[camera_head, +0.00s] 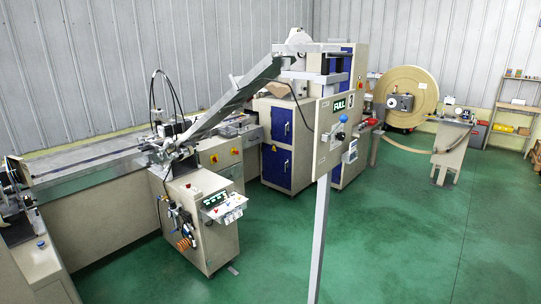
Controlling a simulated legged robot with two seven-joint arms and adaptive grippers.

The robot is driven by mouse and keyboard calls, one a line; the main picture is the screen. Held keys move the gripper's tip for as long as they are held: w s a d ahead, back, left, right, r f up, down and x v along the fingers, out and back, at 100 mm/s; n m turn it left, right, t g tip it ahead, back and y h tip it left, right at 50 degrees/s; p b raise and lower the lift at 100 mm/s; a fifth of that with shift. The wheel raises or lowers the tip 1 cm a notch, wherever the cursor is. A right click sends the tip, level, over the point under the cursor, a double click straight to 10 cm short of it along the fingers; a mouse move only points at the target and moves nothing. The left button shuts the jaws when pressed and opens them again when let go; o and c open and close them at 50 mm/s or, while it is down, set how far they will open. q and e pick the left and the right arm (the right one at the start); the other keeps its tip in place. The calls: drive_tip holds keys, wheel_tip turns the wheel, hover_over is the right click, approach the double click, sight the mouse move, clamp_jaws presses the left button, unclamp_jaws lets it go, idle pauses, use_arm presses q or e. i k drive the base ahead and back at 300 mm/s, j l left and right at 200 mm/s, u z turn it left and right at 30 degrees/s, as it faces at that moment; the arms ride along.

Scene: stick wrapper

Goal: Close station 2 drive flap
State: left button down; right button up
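No part labelled station 2 can be read, and I cannot tell which panel is the drive flap. A tall beige machine (306,135) with blue panels stands in the middle. Its upper blue door (281,127) and lower blue door (277,165) look shut, each with a small handle. A lower beige unit (212,238) with a control panel (221,203) stands left of it. Neither of my grippers is in view.
A sloping metal chute (235,100) joins the two machines. A grey post (320,230) rises from the floor in front. A long conveyor bench (95,165) fills the left. A large reel (406,97) and shelves (518,105) stand behind. The green floor (420,235) is clear at right.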

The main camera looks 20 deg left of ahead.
sight(16, 163)
drive_tip(key=i+j+u, duration=0.45)
drive_tip(key=i+u, duration=0.45)
drive_tip(key=i, duration=0.15)
drive_tip(key=i+u, duration=0.5)
drive_tip(key=i+l+u, duration=0.45)
drive_tip(key=i, duration=0.15)
drive_tip(key=i+u, duration=0.25)
drive_tip(key=i, duration=0.25)
drive_tip(key=i+u, duration=0.2)
drive_tip(key=i, duration=0.25)
drive_tip(key=i+l+u, duration=0.25)
drive_tip(key=i, duration=0.25)
drive_tip(key=i+l+u, duration=0.2)
drive_tip(key=i, duration=0.25)
drive_tip(key=j, duration=0.1)
